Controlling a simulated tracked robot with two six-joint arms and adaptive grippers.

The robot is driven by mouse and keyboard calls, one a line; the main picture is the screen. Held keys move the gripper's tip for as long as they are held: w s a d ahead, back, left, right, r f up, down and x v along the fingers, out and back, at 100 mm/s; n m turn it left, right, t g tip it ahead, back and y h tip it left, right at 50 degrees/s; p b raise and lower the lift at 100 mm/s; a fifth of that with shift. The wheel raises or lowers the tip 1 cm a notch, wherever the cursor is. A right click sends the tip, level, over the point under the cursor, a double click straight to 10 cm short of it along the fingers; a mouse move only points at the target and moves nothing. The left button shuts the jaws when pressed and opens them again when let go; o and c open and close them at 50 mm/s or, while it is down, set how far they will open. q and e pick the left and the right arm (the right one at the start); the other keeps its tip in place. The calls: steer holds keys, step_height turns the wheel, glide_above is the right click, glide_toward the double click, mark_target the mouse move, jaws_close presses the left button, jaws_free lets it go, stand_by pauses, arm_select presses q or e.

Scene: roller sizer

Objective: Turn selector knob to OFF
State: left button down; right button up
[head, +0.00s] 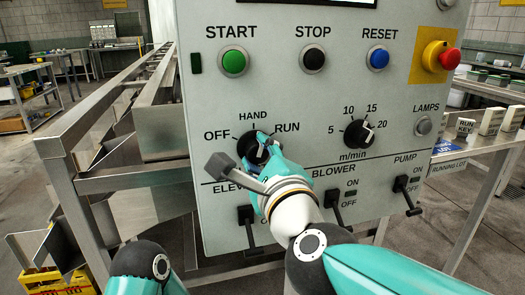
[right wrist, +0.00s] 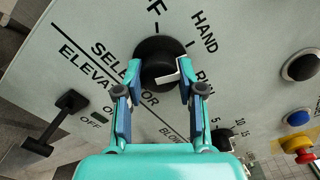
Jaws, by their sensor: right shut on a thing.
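The black selector knob (head: 247,146) is on the grey control panel, with OFF to its left, HAND above and RUN to its right. In the right wrist view the knob (right wrist: 156,50) shows a white pointer mark on its side towards RUN. My right gripper (head: 262,150) is at the knob and partly covers it in the head view. In the right wrist view its two fingers (right wrist: 161,72) stand on either side of the knob, shut on it. My left gripper is not in view; only part of my left arm shows at the bottom.
Above are the green START (head: 234,62), black STOP (head: 312,59) and blue RESET (head: 378,57) buttons, and a red emergency stop (head: 449,59). A speed dial (head: 357,134) is right of the knob. Levers for the elevator (head: 247,215), blower (head: 335,197) and pump (head: 403,186) stick out below.

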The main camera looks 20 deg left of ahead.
steer(key=n+p, duration=0.1)
steer(key=n, duration=0.2)
steer(key=shift+r+n, duration=0.15)
steer(key=shift+n, duration=0.25)
steer(key=n+p, duration=0.2)
steer(key=n, duration=0.2)
steer(key=shift+n, duration=0.3)
steer(key=n+p, duration=0.2)
steer(key=n, duration=0.2)
steer(key=shift+f+n+p, duration=0.3)
steer(key=shift+n+p, duration=0.05)
steer(key=shift+n, duration=0.95)
steer(key=shift+f+n, duration=0.15)
steer(key=shift+n, duration=0.15)
steer(key=o, duration=1.1)
steer(key=shift+a, duration=0.1)
steer(key=shift+o, duration=0.2)
